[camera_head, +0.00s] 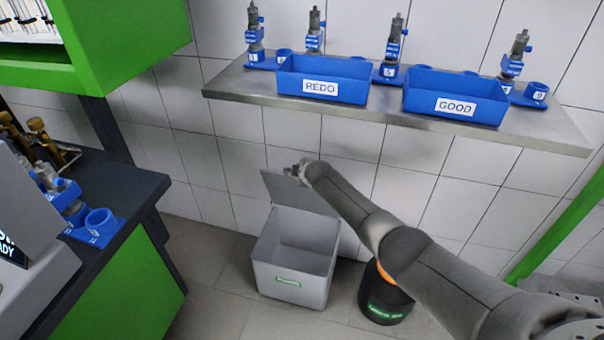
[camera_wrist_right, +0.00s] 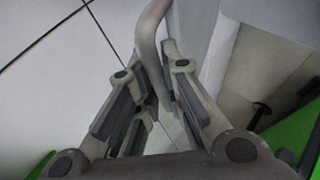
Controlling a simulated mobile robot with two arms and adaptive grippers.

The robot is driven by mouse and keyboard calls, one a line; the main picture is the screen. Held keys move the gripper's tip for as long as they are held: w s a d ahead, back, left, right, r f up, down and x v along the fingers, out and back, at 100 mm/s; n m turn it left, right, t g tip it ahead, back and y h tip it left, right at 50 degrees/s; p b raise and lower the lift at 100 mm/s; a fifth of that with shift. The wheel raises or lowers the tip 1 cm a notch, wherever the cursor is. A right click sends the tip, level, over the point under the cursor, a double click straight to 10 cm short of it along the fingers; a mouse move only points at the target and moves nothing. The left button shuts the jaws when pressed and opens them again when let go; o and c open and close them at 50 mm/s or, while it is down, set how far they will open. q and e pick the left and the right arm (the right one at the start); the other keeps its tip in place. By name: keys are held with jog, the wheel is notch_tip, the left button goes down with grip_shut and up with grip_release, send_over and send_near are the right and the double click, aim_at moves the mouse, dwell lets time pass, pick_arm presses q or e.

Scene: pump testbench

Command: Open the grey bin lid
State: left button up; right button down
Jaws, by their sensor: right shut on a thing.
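The grey bin (camera_head: 292,282) stands on the floor below the wall shelf, with a green label on its front. Its lid (camera_head: 300,193) is raised at the back, tilted up, and the inside of the bin shows empty. My right gripper (camera_head: 298,171) is at the lid's upper edge. In the right wrist view my right gripper (camera_wrist_right: 154,72) is shut on the lid's curved grey handle (camera_wrist_right: 150,35), which passes between the fingers. My left gripper is not in view.
A dark round bin (camera_head: 386,306) stands close to the grey bin's right, partly behind my right arm. A metal shelf (camera_head: 400,113) with blue REDO (camera_head: 320,88) and GOOD (camera_head: 455,105) trays hangs above. A dark worktop (camera_head: 128,195) is at left.

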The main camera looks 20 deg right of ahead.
jog(key=c, duration=1.5)
grip_release()
jog(key=shift+f, duration=0.1)
jog(key=shift+s, duration=0.15)
jog(key=shift+v, duration=5.95)
jog(key=shift+c, duration=0.2)
